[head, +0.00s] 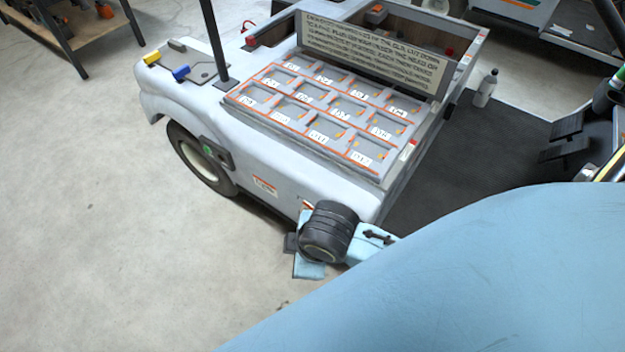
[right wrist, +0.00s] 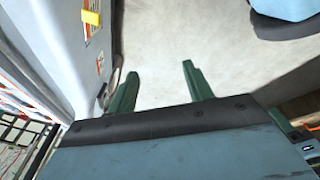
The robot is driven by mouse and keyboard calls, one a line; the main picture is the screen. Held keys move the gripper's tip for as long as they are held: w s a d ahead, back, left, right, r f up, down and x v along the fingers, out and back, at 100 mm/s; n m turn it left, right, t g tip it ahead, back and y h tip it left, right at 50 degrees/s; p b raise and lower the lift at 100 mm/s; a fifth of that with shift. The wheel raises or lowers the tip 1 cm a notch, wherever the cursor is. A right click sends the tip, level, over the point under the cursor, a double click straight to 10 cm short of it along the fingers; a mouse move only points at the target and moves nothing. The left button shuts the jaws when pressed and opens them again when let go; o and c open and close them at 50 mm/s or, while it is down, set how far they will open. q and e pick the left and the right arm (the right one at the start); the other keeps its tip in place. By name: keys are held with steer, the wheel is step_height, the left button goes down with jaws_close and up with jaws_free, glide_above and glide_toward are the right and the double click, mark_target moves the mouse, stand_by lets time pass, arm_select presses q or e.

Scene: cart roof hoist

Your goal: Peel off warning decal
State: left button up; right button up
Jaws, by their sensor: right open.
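A small white and orange decal (head: 265,186) is on the lower side of the pale cart (head: 160,95). A second decal (head: 307,205), partly hidden by my right wrist, sits nearer the cart's corner. In the right wrist view, a label with a yellow tab (right wrist: 91,17) is on the cart's side at upper left, and a small orange and white label (right wrist: 100,65) is below it. I cannot tell which is the warning decal. My right gripper (right wrist: 160,70) is open and empty, its green fingers apart over bare floor, beside the cart side. My left gripper is not in view.
The cart's top holds a grid of labelled trays (head: 320,115) with a text sign (head: 375,50) behind. A wheel (head: 200,160) is at its left end. A bottle (head: 486,88) stands on the dark mat (head: 480,150). The floor at left is clear.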

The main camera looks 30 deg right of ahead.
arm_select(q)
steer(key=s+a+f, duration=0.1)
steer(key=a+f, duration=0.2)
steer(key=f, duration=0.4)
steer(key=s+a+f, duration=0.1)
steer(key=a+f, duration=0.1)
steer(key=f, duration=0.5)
arm_select(e)
steer(key=w+d+f+n+h, duration=0.55)
steer(key=w+d+n, duration=0.3)
steer(key=n, duration=0.25)
steer(key=shift+y, duration=0.45)
steer(key=b+x, duration=0.2)
steer(key=x, duration=0.2)
steer(key=b+x, duration=0.2)
steer(key=x, duration=0.2)
steer(key=b+x, duration=0.2)
steer(key=x, duration=0.3)
steer(key=shift+a+f+b, duration=0.1)
steer(key=shift+a+b, duration=0.15)
steer(key=shift+b, duration=0.05)
steer(key=shift+w+d+f, duration=0.15)
steer(key=shift+f, duration=0.2)
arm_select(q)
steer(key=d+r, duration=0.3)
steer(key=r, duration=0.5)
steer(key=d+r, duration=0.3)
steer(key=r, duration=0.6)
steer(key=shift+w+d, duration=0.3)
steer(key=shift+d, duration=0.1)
